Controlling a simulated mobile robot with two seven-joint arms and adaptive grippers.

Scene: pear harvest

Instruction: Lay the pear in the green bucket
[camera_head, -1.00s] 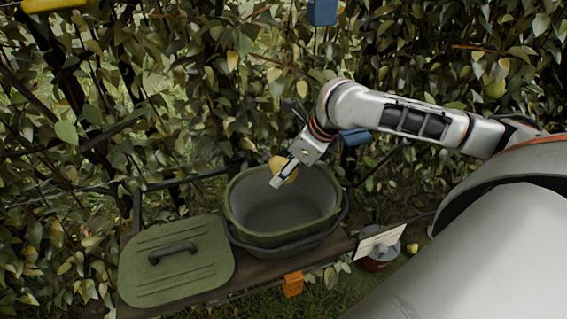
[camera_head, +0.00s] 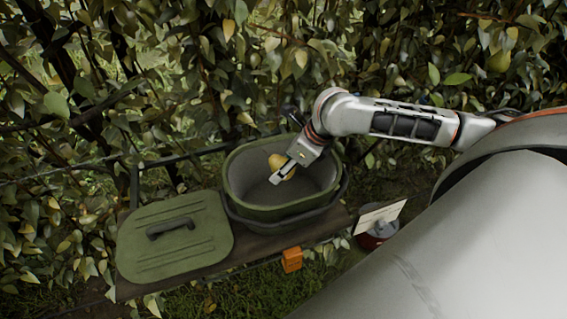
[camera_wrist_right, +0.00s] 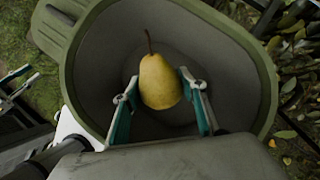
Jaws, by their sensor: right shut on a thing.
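The green bucket (camera_head: 262,213) stands on a wooden shelf, open at the top, with a grey inside. My right gripper (camera_head: 282,174) is over the bucket's opening and shut on a yellow pear (camera_head: 282,164). In the right wrist view the pear (camera_wrist_right: 160,82) sits between the two fingers of the gripper (camera_wrist_right: 160,100), stem pointing away, with the bucket's grey inside (camera_wrist_right: 222,72) all around it. I cannot tell exactly how far the pear is above the bucket's floor.
A green lid (camera_head: 176,240) with a dark handle lies on the shelf left of the bucket. An orange block (camera_head: 291,259) is at the shelf's front edge. A red pot (camera_head: 374,238) with a white card is at the right.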

